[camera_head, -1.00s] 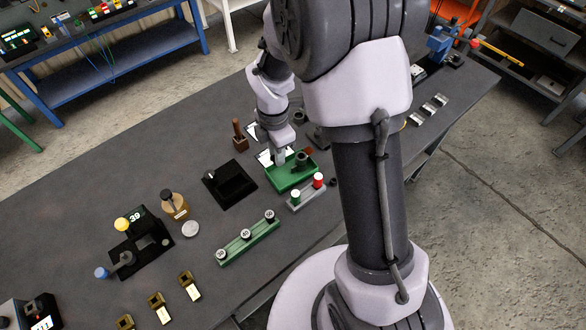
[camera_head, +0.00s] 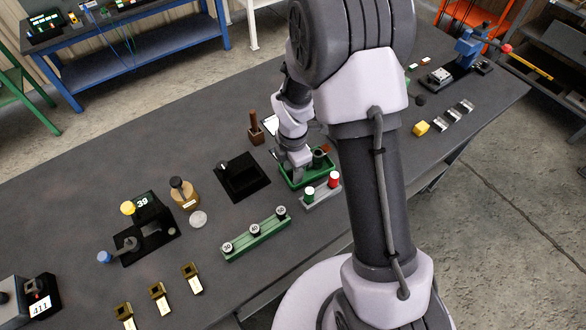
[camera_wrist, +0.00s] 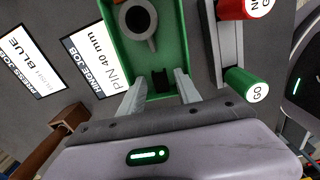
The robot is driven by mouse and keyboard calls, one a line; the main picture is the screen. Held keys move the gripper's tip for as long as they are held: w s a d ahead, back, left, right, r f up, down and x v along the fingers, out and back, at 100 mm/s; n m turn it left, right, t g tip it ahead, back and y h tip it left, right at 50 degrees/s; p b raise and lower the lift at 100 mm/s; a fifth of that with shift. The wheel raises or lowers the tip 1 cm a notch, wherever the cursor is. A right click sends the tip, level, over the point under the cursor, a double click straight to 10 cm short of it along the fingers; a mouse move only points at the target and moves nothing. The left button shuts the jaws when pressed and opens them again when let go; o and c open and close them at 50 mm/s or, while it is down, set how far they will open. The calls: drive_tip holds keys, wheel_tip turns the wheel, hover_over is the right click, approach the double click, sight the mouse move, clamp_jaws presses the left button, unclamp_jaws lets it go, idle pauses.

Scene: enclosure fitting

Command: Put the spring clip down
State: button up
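The green tray (camera_head: 290,183) sits on the dark bench and also fills the top of the wrist view (camera_wrist: 120,45). A small black part, likely the spring clip (camera_wrist: 160,79), is in the tray's near end. My gripper (camera_wrist: 161,76) has its two pale fingers apart, one on each side of this part, with gaps showing on both sides. In the head view my gripper (camera_head: 297,176) is low at the left part of the tray. The clip is hidden there. A dark round cup-like part (camera_wrist: 138,19) stands in the tray's other end.
A black fixture (camera_head: 243,180) and green numbered rail (camera_head: 255,235) are nearby.

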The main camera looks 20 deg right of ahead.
drive_tip(key=s+a+r+m+t+p, duration=0.15)
drive_tip(key=r+m, duration=0.25)
drive_tip(key=r, duration=0.8)
drive_tip(key=s+r+m+t+p, duration=0.1)
drive_tip(key=s+r+m+p, duration=0.25)
drive_tip(key=r, duration=0.85)
drive_tip(key=s+a+r+m+t+y, duration=0.2)
drive_tip(key=s+r+m, duration=0.7)
drive_tip(key=s+m, duration=0.5)
drive_tip(key=m+t, duration=0.1)
drive_tip(key=m, duration=0.2)
drive_tip(key=shift+a+b, duration=0.2)
drive_tip(key=shift+b, duration=0.2)
